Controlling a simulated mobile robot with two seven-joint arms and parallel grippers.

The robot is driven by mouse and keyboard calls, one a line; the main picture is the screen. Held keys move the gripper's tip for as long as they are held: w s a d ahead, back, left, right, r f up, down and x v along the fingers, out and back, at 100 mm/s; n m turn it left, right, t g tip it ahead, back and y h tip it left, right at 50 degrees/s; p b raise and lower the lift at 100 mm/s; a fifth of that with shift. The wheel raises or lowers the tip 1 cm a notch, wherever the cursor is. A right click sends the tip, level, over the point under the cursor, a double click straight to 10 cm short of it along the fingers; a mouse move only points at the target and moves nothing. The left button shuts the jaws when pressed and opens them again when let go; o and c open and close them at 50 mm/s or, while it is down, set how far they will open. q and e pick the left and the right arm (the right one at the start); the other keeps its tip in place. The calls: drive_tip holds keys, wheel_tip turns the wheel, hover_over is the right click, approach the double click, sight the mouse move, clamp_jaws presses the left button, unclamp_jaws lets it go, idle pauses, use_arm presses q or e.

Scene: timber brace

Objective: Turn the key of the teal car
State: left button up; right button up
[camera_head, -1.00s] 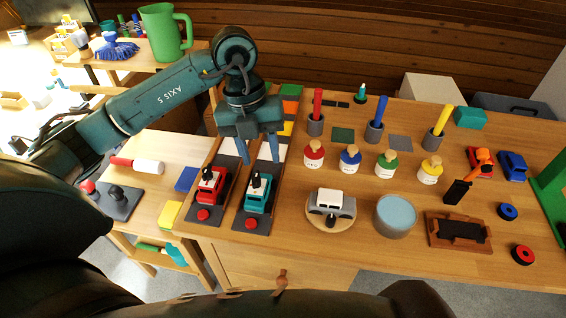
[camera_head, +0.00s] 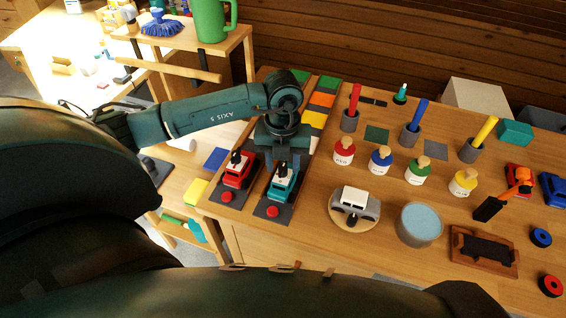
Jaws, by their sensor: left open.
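The teal car (camera_head: 281,192) stands on a dark track board (camera_head: 266,209) at the left end of the table, with a black key (camera_head: 282,171) standing up on its top. A red button sits on the board in front of the car. My left gripper (camera_head: 285,165) points down over the teal car, its fingers at about the key's height in the picture. It is open. The fingers partly cover the car's far end, and I cannot tell whether they touch the key. My right gripper is not in view.
A red car (camera_head: 238,172) with its own black key stands close on the left, on a parallel board. Several paint bottles stand farther back.

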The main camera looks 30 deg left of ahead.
use_arm(q)
drive_tip(key=shift+f, duration=0.45)
drive_tip(key=shift+c, duration=0.2)
clamp_jaws()
